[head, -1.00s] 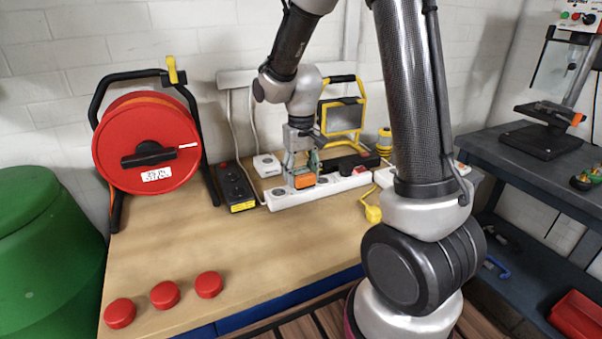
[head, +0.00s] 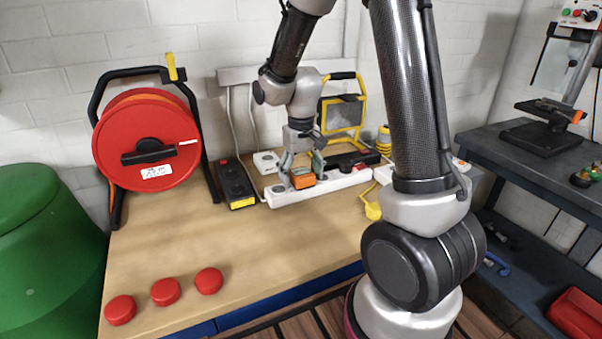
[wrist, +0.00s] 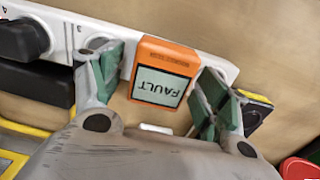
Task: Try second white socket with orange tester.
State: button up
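The orange tester (head: 302,177) stands plugged in the white power strip (head: 345,184), in what looks like the second socket from the strip's left end in the head view. In the wrist view its screen (wrist: 160,88) reads FAULT. My gripper (head: 301,168) is above the strip with its fingers on both sides of the tester. The wrist view shows a gap between the tester and each green-padded finger, so the gripper is open and not holding it. The printed 3 shows on the strip (wrist: 75,30) beside the left finger. The socket under the tester is hidden.
A white socket box (head: 266,162) and a yellow work light (head: 343,115) stand behind. A yellow plug (head: 372,210) lies at right. A red cable reel (head: 148,145) stands left. The front bench is clear beyond red caps (head: 166,291).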

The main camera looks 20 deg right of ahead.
notch_tip(320, 180, up, 12)
dwell(0.7)
dwell(0.4)
jog(key=s+d+r+t, duration=0.1)
jog(key=s+r, duration=0.1)
jog(key=s, duration=0.5)
jog(key=s+d+r+t, duration=0.2)
jog(key=s, duration=0.5)
jog(key=s+d+r+t, duration=0.1)
jog(key=s+d+r, duration=0.1)
jog(key=s, duration=0.5)
jog(key=shift+d+r, duration=0.25)
jog(key=shift+r, duration=0.15)
